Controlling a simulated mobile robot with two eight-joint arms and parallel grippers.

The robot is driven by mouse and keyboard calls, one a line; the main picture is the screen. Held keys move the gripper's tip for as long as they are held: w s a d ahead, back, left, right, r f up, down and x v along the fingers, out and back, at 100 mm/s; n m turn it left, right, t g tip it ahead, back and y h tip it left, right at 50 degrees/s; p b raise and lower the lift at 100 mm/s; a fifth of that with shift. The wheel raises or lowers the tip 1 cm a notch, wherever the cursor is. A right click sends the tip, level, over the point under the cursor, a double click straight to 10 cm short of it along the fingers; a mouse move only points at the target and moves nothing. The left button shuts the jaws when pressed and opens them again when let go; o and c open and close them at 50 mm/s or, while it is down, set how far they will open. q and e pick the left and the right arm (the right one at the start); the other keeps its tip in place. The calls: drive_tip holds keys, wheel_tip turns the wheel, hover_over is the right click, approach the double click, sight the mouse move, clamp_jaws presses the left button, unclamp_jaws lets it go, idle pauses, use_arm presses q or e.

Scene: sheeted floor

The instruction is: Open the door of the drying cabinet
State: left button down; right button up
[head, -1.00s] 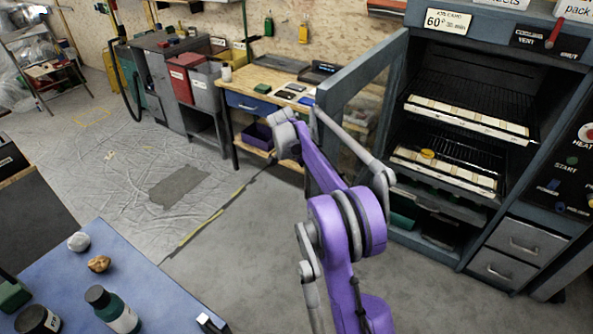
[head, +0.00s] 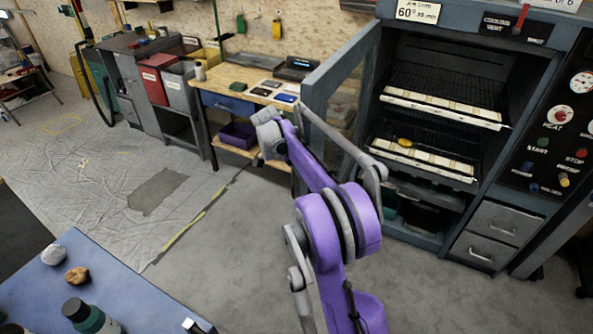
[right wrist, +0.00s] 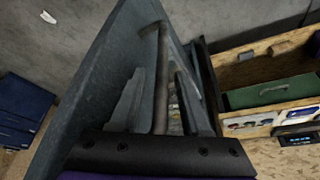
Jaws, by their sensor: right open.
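The drying cabinet (head: 465,188) stands at the right of the head view. Its grey-blue door (head: 311,97), with a clear pane, stands swung out to the left, and the racks inside show. In the right wrist view the door (right wrist: 83,105) rises at the left, with its bar handle (right wrist: 161,60) near the middle. My right gripper (right wrist: 159,95) is open, with one finger on each side of the handle bar; I cannot tell whether they touch it. In the head view my purple right arm reaches toward the door's outer edge. My left gripper is not in view.
A wooden workbench (head: 222,88) with a blue drawer stands behind the door. A blue table (head: 120,285) with a bottle and stones is at the lower left. Plastic sheeting (head: 90,180) covers the floor at left; the grey floor before the cabinet is clear.

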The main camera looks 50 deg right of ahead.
drive_tip(key=v, duration=1)
drive_tip(key=shift+r+p, duration=0.3)
drive_tip(key=shift+r, duration=0.1)
drive_tip(key=shift+a, duration=0.15)
drive_tip(key=s+a+f+n+t+y, duration=0.1)
drive_tip(key=s+a+n, duration=0.25)
drive_tip(key=a, duration=0.25)
drive_tip(key=s+a+n+t, duration=0.2)
drive_tip(key=a+n, duration=0.2)
drive_tip(key=a, duration=0.3)
drive_tip(key=s+a+f+n+t+y, duration=0.1)
drive_tip(key=s+a+n, duration=0.2)
drive_tip(key=a, duration=0.3)
drive_tip(key=s+a+f+n+t+y, duration=0.2)
drive_tip(key=s+a+f+n, duration=0.8)
drive_tip(key=s+a, duration=0.2)
drive_tip(key=shift+s+a+f+n+t, duration=0.2)
drive_tip(key=shift+s+f+n+t, duration=0.2)
drive_tip(key=shift+s, duration=0.8)
drive_tip(key=shift+r, duration=0.1)
